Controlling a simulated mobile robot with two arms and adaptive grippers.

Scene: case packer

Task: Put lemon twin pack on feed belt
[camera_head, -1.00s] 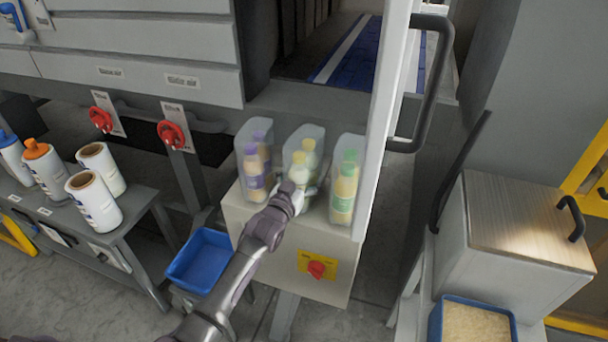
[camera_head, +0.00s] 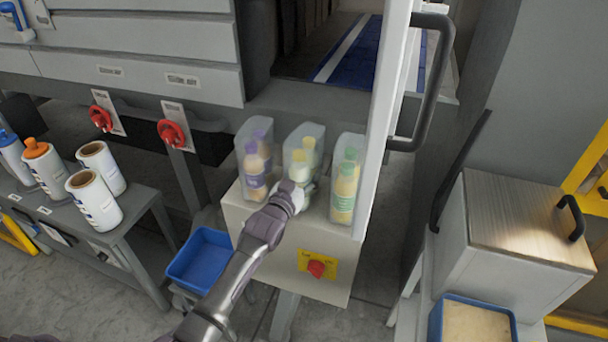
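Three clear twin packs stand side by side on a light box. The middle one, with pale yellow caps, looks like the lemon twin pack (camera_head: 310,133). The purple-capped pack (camera_head: 254,150) is to its left and the green-capped pack (camera_head: 346,185) to its right. My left gripper (camera_head: 303,190) is at the lower front of the middle pack and hides part of it. Its fingers are too small and covered to tell if they grip. My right gripper is out of view. A blue belt (camera_head: 345,55), likely the feed belt, lies inside the machine opening behind.
A white door edge with a dark handle (camera_head: 433,85) stands just right of the packs. The light box (camera_head: 262,228) carries a red knob (camera_head: 316,268). A blue bin (camera_head: 200,262) sits lower left. Bottles and rolls stand on a bench (camera_head: 140,215) at left.

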